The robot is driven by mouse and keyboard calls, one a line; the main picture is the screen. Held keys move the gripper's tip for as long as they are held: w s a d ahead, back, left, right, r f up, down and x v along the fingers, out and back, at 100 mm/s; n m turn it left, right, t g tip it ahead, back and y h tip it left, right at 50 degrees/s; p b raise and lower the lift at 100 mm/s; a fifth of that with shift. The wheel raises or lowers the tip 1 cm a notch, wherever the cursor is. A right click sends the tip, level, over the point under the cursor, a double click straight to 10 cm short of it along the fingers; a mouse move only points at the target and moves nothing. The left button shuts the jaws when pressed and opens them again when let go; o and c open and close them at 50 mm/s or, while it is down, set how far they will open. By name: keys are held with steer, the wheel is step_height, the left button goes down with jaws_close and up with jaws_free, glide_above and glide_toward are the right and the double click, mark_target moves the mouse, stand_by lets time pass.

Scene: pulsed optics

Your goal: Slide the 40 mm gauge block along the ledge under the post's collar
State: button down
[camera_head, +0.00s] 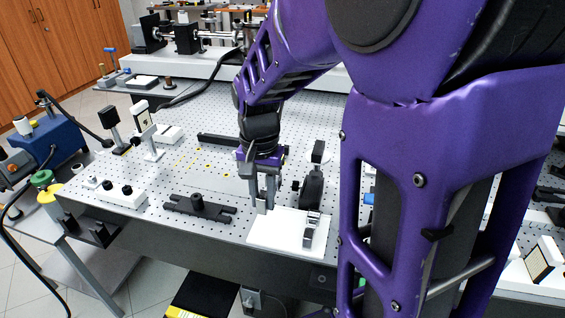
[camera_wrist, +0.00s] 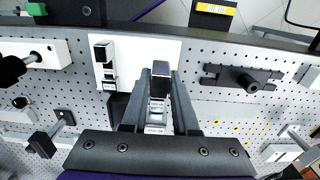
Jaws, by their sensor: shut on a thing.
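Whether the block touches the surface below, I cannot tell. Other grey metal blocks (camera_head: 309,232) stand on the plate to the right, also visible in the wrist view (camera_wrist: 104,60). A black upright fitting (camera_head: 312,187) stands behind the plate, right of my gripper. I cannot make out the post's collar or the ledge clearly.
A black slotted clamp with a knob (camera_head: 198,205) lies left of the plate. A white box with black knobs (camera_head: 115,194) and small mounted optics (camera_head: 148,135) stand farther left. The perforated table top (camera_head: 225,190) is bare between clamp and gripper. The table's front edge is close.

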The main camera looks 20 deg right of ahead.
mark_target(309, 200)
steer(key=shift+d, duration=0.1)
steer(key=shift+s+d+f+b, duration=0.25)
steer(key=shift+d+f+b, duration=0.6)
steer(key=shift+d, duration=0.55)
steer(key=shift+s+d+f+b, duration=0.3)
steer(key=shift+d+f+b, duration=0.5)
steer(key=shift+d, duration=0.65)
steer(key=shift+s+d+f+b, duration=0.25)
steer(key=shift+d+f+b, duration=0.6)
steer(key=shift+d, duration=0.55)
steer(key=shift+f, duration=0.1)
steer(key=shift+w+d+p, duration=0.35)
steer(key=shift+w+d, duration=0.35)
steer(key=shift+w, duration=0.25)
steer(key=shift+w+d+p, duration=0.3)
steer(key=shift+w+d, duration=0.4)
steer(key=shift+w, duration=0.25)
steer(key=shift+w+d+p, duration=0.35)
steer(key=shift+w+d, duration=0.35)
steer(key=shift+w, duration=0.25)
steer(key=c, duration=0.6)
jaws_free()
